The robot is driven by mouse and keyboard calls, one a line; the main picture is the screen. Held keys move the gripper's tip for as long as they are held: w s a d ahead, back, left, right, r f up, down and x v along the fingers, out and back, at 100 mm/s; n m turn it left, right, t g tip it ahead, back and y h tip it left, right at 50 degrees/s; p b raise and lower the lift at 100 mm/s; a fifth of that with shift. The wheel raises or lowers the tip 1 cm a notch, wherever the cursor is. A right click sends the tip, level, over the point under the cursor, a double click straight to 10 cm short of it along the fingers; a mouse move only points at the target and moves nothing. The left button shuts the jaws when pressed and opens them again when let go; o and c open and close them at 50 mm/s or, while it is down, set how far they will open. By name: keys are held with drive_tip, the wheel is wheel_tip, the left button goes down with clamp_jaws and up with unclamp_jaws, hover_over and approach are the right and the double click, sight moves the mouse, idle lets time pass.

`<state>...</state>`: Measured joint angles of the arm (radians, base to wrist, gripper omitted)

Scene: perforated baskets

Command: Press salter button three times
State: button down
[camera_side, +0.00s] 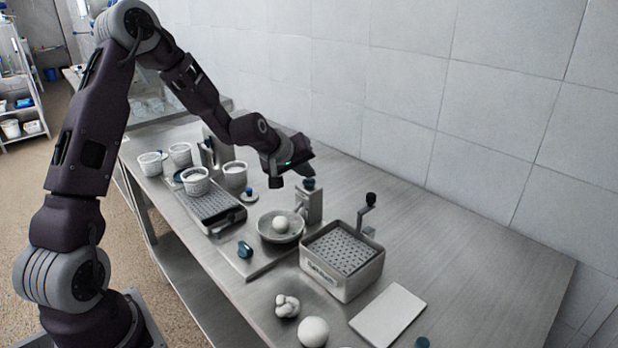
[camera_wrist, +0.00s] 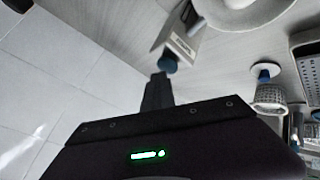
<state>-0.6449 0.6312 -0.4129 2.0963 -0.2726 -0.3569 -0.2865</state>
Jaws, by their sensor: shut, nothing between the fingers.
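The salter (camera_side: 309,204) is a small upright metal box on the steel table, behind the bowl in the side view. Its dark blue round button (camera_side: 309,184) is on top. In the wrist view the salter (camera_wrist: 183,38) shows at the top centre with its blue button (camera_wrist: 167,64). My gripper (camera_side: 309,174) is shut and empty, with its fingertips just above the button. In the wrist view the fingertips (camera_wrist: 160,79) appear right beside the button. I cannot tell whether they touch it. A bowl (camera_side: 263,233) holding a white ball (camera_side: 281,224) stands in front of the salter.
A perforated basket box (camera_side: 343,262) with a crank stands to the right. A perforated tray (camera_side: 211,207) and several white perforated cups are to the left. A white board (camera_side: 388,315), a white ball (camera_side: 313,332) and a knotted white piece (camera_side: 287,305) lie in front. The back right table is clear.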

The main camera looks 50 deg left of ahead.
drive_tip(key=shift+r, duration=1)
drive_tip(key=shift+r, duration=2.55)
idle(0.5)
wheel_tip(320, 180, up, 4)
drive_tip(key=shift+f, duration=0.1)
hover_over(307, 182)
drive_tip(key=shift+a+f, duration=0.1)
drive_tip(key=shift+f, duration=4.35)
